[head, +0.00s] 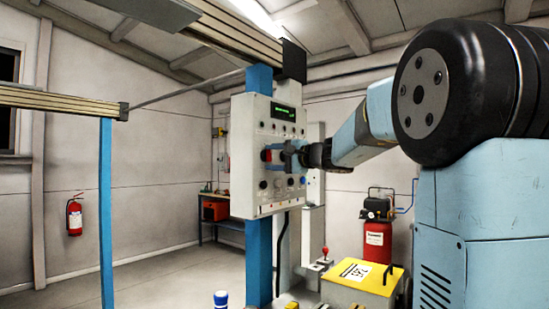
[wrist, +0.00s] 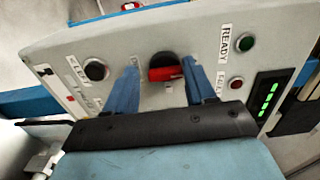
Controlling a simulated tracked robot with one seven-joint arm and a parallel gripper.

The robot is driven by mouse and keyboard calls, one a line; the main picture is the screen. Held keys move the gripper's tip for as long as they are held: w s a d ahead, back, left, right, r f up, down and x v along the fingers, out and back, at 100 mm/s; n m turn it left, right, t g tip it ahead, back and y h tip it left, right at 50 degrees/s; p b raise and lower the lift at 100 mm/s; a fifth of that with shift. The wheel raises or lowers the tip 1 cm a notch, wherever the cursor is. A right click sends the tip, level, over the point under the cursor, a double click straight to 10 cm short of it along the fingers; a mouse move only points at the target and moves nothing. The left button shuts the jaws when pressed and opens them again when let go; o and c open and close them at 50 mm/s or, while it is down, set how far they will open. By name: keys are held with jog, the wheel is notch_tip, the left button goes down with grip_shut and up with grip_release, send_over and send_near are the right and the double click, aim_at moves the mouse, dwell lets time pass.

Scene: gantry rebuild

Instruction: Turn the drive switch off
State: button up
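A red-and-black rotary switch (wrist: 167,70) sits on the grey control panel (wrist: 205,38) in the wrist view. No label naming it is readable. My gripper (wrist: 160,75) has its two blue fingers apart, one on each side of this switch. The right finger is very close to the red handle; I cannot tell whether it touches. A gap shows between the left finger and the knob. In the head view, my gripper (head: 292,155) is at the panel face (head: 249,122), beside a red-and-black switch (head: 266,155).
The panel also has a green button (wrist: 247,42) by a READY label, a red button (wrist: 236,83), a black knob (wrist: 96,70) and a green display (wrist: 268,100). A blue post (head: 259,262) supports the panel. A yellow-topped box (head: 352,272) stands below right.

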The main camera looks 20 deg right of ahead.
jog(key=shift+o, duration=1.1)
jog(key=shift+r, duration=0.1)
jog(key=v, duration=1.3)
jog(key=shift+s+d, duration=0.25)
jog(key=shift+s, duration=0.1)
